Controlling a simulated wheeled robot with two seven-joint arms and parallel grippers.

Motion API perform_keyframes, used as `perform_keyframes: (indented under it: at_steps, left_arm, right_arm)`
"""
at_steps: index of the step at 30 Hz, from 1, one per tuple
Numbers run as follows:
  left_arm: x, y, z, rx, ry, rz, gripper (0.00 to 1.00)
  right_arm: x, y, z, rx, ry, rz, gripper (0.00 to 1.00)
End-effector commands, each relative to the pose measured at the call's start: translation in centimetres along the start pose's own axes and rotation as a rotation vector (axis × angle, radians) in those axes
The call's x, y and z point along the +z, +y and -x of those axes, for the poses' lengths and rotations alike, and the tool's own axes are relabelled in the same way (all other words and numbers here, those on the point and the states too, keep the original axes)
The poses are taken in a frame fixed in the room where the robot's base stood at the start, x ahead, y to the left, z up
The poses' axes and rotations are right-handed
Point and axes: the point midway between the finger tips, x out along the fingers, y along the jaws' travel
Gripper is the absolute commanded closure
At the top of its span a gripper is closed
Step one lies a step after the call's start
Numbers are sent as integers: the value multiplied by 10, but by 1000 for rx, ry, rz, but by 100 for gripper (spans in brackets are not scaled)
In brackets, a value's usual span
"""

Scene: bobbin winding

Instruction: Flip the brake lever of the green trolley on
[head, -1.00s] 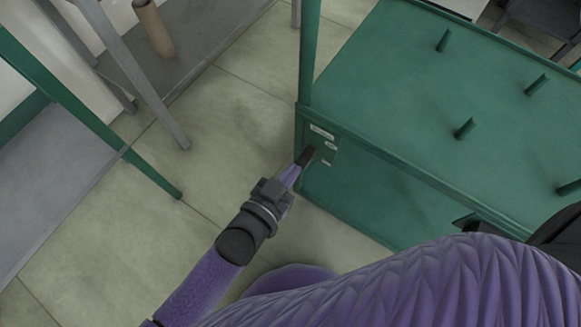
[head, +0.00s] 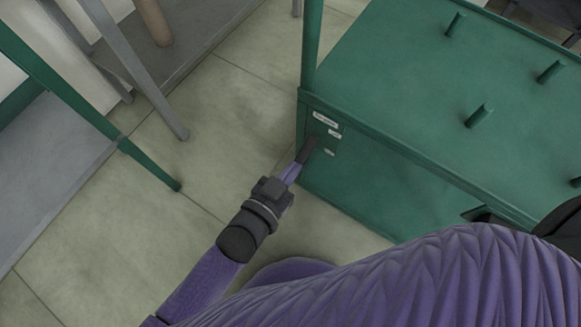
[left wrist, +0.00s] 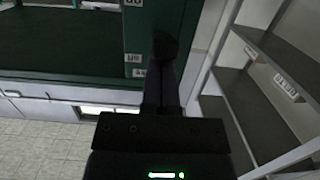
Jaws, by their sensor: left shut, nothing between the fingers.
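The green trolley (head: 400,105) fills the upper right of the head view, with upright pegs on its top and small white labels (head: 325,119) at its near left corner. My left gripper (head: 308,150) is shut, its dark fingertips at that corner just left of the labels. In the left wrist view the shut fingers (left wrist: 165,75) point at a green panel (left wrist: 143,35) with labels, and a dark rounded shape (left wrist: 165,45) sits at their tips. I cannot tell whether this is the brake lever or whether the fingers touch it. My right gripper is not in view.
A grey shelf (head: 60,165) with a green post stands at the left. Another grey shelf (head: 205,40) carries a brown cylinder (head: 154,22) at the upper left. Bare tiled floor (head: 235,110) lies between these and the trolley. The left wrist view shows shelving (left wrist: 255,100) at the right.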

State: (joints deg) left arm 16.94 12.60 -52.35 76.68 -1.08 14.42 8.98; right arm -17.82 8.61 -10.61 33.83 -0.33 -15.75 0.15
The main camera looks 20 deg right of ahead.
Motion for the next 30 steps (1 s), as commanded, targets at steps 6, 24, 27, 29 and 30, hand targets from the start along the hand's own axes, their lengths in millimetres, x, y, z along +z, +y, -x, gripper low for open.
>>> perform_keyframes:
  at_steps: [6, 24, 27, 29, 30]
  left_arm:
    - [4, 0, 1, 0, -14, 1, 100]
    - [-26, -3, 80, -7, -4, -1, 100]
    - [-22, -2, 96, -6, -3, 0, 100]
    - [-20, -2, 102, -6, -2, 0, 100]
    - [-19, -2, 105, -6, -1, 0, 100]
  right_arm:
    - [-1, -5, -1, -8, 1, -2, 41]
    - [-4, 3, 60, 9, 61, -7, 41]
    - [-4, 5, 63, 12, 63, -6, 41]
    - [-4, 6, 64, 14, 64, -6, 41]
    - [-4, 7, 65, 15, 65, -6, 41]
